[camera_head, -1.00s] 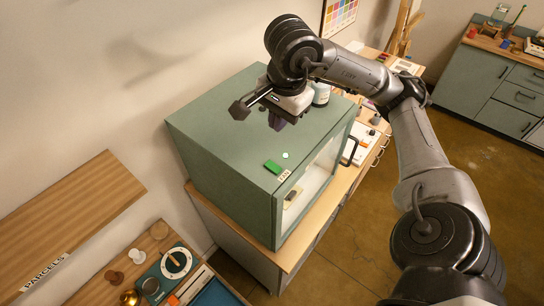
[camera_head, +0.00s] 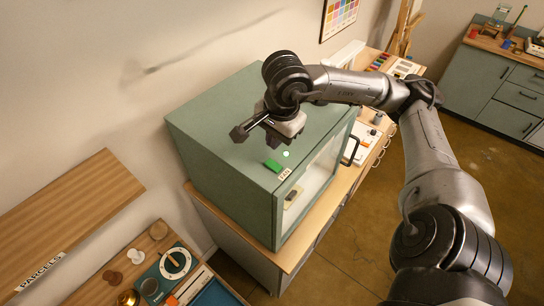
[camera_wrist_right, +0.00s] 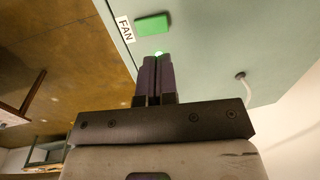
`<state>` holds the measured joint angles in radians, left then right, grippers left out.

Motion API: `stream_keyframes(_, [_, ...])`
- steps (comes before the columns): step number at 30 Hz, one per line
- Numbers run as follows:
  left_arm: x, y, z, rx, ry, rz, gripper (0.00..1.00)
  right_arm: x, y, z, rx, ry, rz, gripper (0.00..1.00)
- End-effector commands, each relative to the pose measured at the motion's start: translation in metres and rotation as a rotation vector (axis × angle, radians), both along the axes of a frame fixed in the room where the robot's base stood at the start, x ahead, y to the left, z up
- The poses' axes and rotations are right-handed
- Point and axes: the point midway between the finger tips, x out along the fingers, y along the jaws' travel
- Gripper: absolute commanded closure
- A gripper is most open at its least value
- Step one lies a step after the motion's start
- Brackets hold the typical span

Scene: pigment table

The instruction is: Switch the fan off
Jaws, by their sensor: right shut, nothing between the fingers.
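The fan switch (camera_head: 273,166) is a green block on top of the grey-green cabinet (camera_head: 215,135), near its front edge, beside a white FAN label (camera_head: 285,174). A small pale green lit dot (camera_head: 286,154) is next to it. In the right wrist view the green switch (camera_wrist_right: 152,25) lies beyond the fingertips, beside the FAN label (camera_wrist_right: 125,29). My right gripper (camera_head: 273,141) is over the cabinet top, just behind the switch. Its dark fingers (camera_wrist_right: 158,60) are together and empty, partly covering the lit dot in the wrist view. I cannot tell the height gap. My left gripper is out of view.
A wooden PARCELS shelf (camera_head: 75,215) is at the left. The cabinet top around the switch is clear.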

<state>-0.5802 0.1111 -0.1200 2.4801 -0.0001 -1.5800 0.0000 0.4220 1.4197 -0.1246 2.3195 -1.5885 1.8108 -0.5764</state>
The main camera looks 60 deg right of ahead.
Motion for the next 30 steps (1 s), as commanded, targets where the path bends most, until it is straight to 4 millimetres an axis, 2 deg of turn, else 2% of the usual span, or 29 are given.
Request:
stream_keyframes(1, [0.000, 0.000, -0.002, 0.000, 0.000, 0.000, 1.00, 0.000, -0.001, -0.010, -0.002, 0.006, 0.001, 1.00])
stream_keyframes(6, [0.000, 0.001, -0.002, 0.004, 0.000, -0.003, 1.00, 0.003, -0.001, -0.032, -0.001, 0.005, 0.000, 1.00])
stream_keyframes(15, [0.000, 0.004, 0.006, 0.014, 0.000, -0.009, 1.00, 0.008, -0.002, -0.059, 0.002, 0.003, 0.000, 1.00])
stream_keyframes(21, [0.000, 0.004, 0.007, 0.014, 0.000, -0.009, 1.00, 0.009, -0.002, -0.068, 0.001, 0.001, -0.001, 1.00])
stream_keyframes(30, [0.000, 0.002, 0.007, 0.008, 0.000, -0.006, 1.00, 0.009, -0.002, -0.069, 0.000, 0.000, -0.001, 1.00])
